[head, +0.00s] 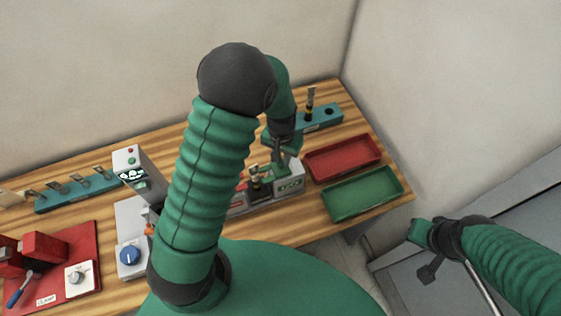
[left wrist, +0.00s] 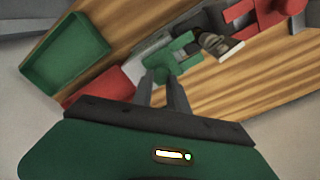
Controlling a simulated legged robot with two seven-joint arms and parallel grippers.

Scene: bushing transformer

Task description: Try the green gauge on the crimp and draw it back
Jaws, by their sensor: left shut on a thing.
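My left gripper (left wrist: 163,92) is shut on the green gauge (left wrist: 168,60), a flat piece with a forked end. Its prongs point right in the left wrist view, towards a dark and brownish fitting (left wrist: 212,42), which looks like the crimp. The fork is close beside it; I cannot tell whether they touch. In the head view my left gripper (head: 281,150) is above the grey block with a green label (head: 290,184), and the dark fitting with a brass-coloured top (head: 257,188) stands left of it. My right gripper (head: 430,262) hangs clear of the table; its fingers are unclear.
A red tray (head: 342,158) and a green tray (head: 362,194) lie at the table's right end. A teal rack (head: 318,117) with an upright piece stands behind. A red object (left wrist: 255,14) is near the fitting. A machine with a blue knob (head: 130,256) and a red clamp board (head: 84,240) are left.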

